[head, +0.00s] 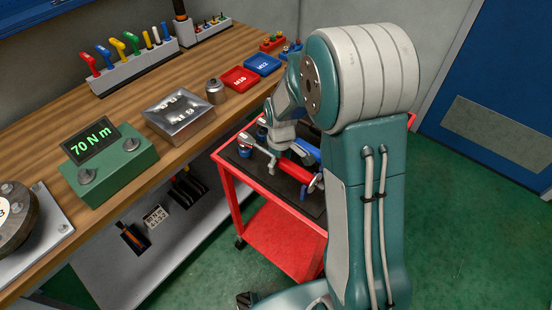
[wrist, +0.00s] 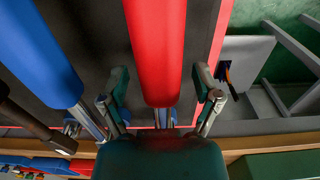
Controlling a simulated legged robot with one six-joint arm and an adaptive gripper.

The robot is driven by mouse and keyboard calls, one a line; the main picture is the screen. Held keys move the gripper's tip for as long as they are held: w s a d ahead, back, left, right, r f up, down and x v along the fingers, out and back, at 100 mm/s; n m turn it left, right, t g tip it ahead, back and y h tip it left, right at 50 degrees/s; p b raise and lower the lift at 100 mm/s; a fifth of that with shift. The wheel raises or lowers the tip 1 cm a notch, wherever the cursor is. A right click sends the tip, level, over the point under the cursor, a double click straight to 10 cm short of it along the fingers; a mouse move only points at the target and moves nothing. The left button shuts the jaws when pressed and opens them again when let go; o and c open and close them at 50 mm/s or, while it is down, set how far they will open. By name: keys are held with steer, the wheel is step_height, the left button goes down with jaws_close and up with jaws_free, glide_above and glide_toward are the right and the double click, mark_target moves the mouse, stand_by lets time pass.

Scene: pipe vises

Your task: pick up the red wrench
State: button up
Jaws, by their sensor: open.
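The red wrench (head: 296,171) lies on the dark top of the red cart, its red handle pointing toward the front right in the head view. In the wrist view its red handle (wrist: 157,45) runs down the middle, with a metal shaft below it. My gripper (wrist: 166,92) is open, with one finger on each side of the red handle and a visible gap on both sides. My green gripper body hides the lower end of the wrench. In the head view my arm partly covers the cart and the tools.
A blue-handled wrench (wrist: 40,50) lies left of the red one in the wrist view, with a dark-handled tool (wrist: 38,128) near it. The red cart (head: 228,188) stands beside the wooden workbench (head: 190,115). The bench holds a green torque display (head: 108,160) and trays.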

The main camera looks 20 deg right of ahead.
steer(key=shift+a, duration=0.15)
steer(key=shift+c, duration=1.2)
jaws_close()
step_height(320, 180, up, 3)
steer(key=shift+w+f, duration=0.1)
steer(key=s+a+r, duration=0.1)
steer(key=s+r, duration=0.9)
steer(key=s, duration=0.4)
steer(key=shift+a+r, duration=0.15)
